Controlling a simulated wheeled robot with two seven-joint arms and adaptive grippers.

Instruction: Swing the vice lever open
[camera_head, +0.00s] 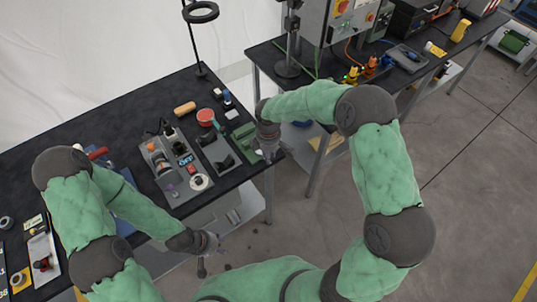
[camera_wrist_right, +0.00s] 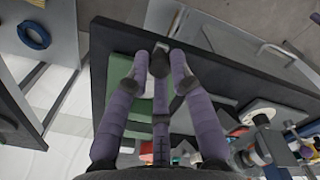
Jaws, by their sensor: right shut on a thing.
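The green vice (camera_head: 243,136) sits at the right front corner of the black workbench, partly hidden by my right gripper (camera_head: 268,153). In the right wrist view, its green body (camera_wrist_right: 122,66) lies behind the fingers. The purple fingers of my right gripper (camera_wrist_right: 158,58) close around a dark knob (camera_wrist_right: 159,66), seemingly the end of the vice lever; the rest of the lever is hidden. My left gripper (camera_head: 210,243) hangs in front of the bench's front edge, away from the vice. Its fingers are too small to read.
A grey tray of small parts (camera_head: 160,165) and a dark grey holder (camera_head: 213,150) stand left of the vice. A red cup (camera_head: 205,116) and a ring lamp (camera_head: 201,12) are further back. A second bench (camera_head: 400,75) stands at the right. The floor between is clear.

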